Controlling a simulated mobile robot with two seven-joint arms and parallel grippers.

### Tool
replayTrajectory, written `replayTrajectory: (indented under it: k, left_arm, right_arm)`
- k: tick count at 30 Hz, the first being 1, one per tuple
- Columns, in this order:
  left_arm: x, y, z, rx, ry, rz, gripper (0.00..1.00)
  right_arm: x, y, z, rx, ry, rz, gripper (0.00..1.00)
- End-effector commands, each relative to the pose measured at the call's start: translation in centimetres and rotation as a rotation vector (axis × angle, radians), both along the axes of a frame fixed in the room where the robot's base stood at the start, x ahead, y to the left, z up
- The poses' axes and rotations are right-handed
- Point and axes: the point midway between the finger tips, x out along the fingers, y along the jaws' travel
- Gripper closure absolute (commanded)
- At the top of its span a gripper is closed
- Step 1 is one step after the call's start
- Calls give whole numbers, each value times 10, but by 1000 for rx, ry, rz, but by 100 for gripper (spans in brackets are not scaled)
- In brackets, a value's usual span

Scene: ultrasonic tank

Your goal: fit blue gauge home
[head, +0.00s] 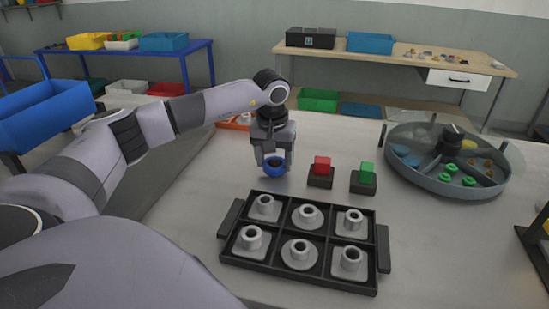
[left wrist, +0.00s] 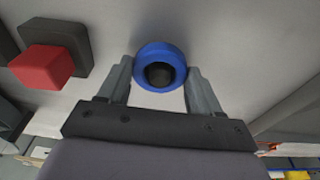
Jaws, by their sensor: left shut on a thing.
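The blue gauge (head: 273,166) is a blue ring-like piece with a dark centre. My left gripper (head: 274,158) points down and is shut on it, over the table just behind the black tray's left part. The left wrist view also shows the blue gauge (left wrist: 160,52) between the two fingers (left wrist: 160,80), one on each side; I cannot tell whether its dark centre is a hole or a solid part. A black tray (head: 305,281) in front has several compartments, each holding a grey flanged piece with an upright hollow boss. My right gripper is not in view.
A red block (head: 322,164) and a green block (head: 367,172) sit on dark bases right of my gripper. A round grey divided tank (head: 440,185) holding small coloured parts stands at the right. Bare table lies between tank and tray.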

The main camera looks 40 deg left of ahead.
Motion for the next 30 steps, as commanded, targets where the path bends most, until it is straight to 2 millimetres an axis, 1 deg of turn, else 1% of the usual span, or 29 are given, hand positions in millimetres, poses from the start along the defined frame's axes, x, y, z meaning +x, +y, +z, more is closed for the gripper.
replayTrajectory:
  k: [5,6,8,9,17,20,30]
  left_arm:
    - [0,0,0,0,-1,0,76]
    - [0,0,0,0,-1,0,33]
    - [0,0,0,0,-1,0,13]
    - [0,0,0,0,-1,0,6]
    - [0,0,0,0,1,0,6]
    - [0,-1,6,0,-1,0,6]
    - [-7,-4,58,-1,-4,0,6]
  right_arm:
    - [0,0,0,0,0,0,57]
    - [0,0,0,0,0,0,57]
    - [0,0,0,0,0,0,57]
    - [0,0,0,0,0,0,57]
    - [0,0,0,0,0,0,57]
    - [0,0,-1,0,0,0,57]
    - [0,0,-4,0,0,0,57]
